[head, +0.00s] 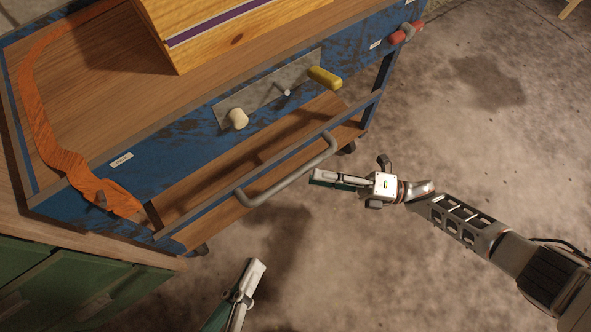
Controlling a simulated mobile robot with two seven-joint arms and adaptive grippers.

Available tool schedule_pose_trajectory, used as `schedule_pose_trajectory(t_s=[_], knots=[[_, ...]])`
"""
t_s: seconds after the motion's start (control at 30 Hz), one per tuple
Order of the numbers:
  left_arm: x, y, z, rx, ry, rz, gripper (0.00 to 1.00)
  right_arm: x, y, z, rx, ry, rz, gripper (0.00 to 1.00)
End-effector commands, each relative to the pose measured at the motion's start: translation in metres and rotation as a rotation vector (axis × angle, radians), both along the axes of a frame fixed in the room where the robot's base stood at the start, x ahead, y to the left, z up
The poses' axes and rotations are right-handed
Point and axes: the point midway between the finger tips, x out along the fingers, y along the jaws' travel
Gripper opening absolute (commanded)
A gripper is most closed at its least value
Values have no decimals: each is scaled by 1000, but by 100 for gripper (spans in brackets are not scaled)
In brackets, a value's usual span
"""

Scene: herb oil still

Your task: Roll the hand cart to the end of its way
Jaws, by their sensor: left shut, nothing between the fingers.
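The hand cart is a scuffed blue frame (140,160) with a wooden top and a lower wooden shelf, in the left and middle of the head view. Its dark castors show at the lower edge. A grey bar handle (290,172) runs along its near side. My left gripper (257,265) is shut and empty, below the handle in the picture and apart from it. My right gripper (314,177) points left near the handle, to the right of it. A gap of floor seems to lie between them. Whether its fingers are open is not clear from this side.
A wooden box with a purple stripe (205,35) and an orange strip (45,120) lie on the cart top. A yellow lever (324,77), a white knob (238,118) and a red grip (407,32) stick out. Green cabinet (60,285) at lower left. Floor (500,140) at right is clear.

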Motion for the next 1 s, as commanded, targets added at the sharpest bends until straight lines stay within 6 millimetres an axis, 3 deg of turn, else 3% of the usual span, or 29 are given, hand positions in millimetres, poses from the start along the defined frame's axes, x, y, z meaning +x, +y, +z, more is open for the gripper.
schedule_pose_trajectory(t_s=[0.2, 0.4, 0.77, 0.8, 0.9, 1.0], knots=[[0, 1, 1, 15, -6, -8, 0, 6, 35, 7, 3, 0, -1, 32], [0, 1, 0, 23, -6, -12, 0, 9, 57, 9, 2, 2, -2, 32], [0, 1, 0, 25, -6, -13, 0, 10, 64, 10, 1, 4, -2, 32], [0, 1, 0, 25, -6, -13, 0, 10, 64, 10, 1, 4, -2, 29], [0, 1, 0, 25, -6, -13, 0, 10, 64, 10, 1, 4, -2, 3], [0, 1, 0, 25, -6, -13, 0, 10, 64, 10, 1, 4, -2, 0]])
